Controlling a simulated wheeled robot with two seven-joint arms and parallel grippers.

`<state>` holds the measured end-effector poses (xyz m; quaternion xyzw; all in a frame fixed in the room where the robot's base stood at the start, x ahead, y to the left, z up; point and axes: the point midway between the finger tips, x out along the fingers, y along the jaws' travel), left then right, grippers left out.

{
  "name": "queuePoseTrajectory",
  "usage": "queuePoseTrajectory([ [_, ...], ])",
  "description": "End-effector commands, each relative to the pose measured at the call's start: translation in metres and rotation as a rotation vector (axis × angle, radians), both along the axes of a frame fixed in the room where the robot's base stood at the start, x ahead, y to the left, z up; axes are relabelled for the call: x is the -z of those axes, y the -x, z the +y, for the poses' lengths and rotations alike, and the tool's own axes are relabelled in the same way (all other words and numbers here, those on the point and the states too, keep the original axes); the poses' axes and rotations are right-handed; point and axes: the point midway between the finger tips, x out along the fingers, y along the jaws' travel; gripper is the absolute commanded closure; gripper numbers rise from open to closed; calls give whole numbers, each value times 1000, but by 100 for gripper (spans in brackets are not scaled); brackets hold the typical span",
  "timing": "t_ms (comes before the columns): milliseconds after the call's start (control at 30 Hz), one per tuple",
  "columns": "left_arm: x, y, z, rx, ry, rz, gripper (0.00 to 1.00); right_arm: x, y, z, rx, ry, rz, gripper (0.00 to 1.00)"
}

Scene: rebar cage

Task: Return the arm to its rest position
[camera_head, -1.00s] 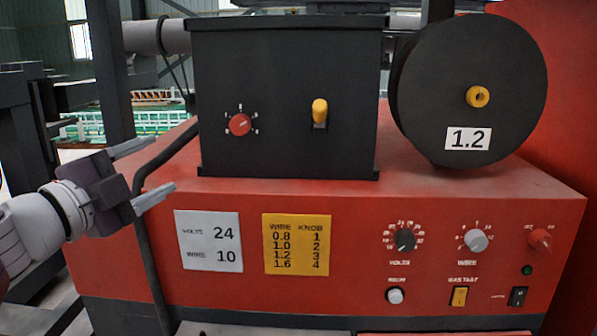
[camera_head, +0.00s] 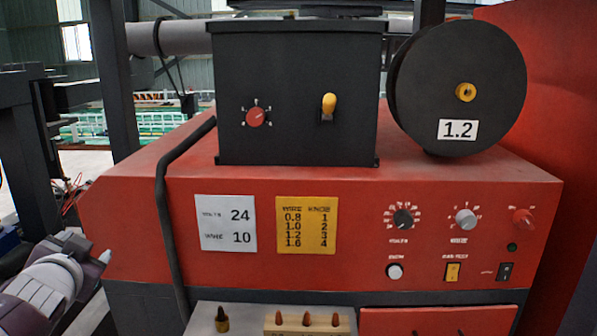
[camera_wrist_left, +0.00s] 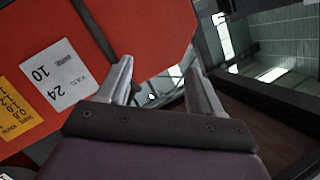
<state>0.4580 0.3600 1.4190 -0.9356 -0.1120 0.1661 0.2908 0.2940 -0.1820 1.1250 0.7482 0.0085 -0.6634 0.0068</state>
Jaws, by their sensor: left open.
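My left gripper (camera_head: 97,268) is at the lower left of the head view, left of the red machine's front panel and apart from it. In the left wrist view its two fingers (camera_wrist_left: 160,85) are spread with nothing between them. The red machine (camera_head: 130,235) fills the middle of the head view, and its front with the white label also shows in the left wrist view (camera_wrist_left: 150,25). My right gripper is not in view.
A black box (camera_head: 290,80) with a red knob and yellow lever stands on the machine, beside a black spool (camera_head: 430,80) marked 1.2. A black cable (camera_head: 165,210) hangs down the machine's left side. A shelf below holds a wooden block (camera_head: 310,322) with several pointed pieces.

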Motion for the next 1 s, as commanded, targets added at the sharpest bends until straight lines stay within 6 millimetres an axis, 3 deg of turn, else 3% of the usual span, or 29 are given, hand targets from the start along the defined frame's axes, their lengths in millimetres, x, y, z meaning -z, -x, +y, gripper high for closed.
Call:
queuePoseTrajectory([
  [100,92,18,-13,-114,215,222,34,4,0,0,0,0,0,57],
  [200,180,54,-47,-204,413,483,34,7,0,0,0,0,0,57],
  [300,245,101,-93,-262,564,737,34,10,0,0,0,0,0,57],
  [400,285,142,-134,-288,650,932,34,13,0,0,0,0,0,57],
  [500,307,164,-162,-265,654,1041,34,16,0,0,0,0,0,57],
  [600,313,166,-176,-218,618,1075,34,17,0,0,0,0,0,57],
  [1000,311,164,-176,-213,614,1070,34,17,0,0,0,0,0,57],
])
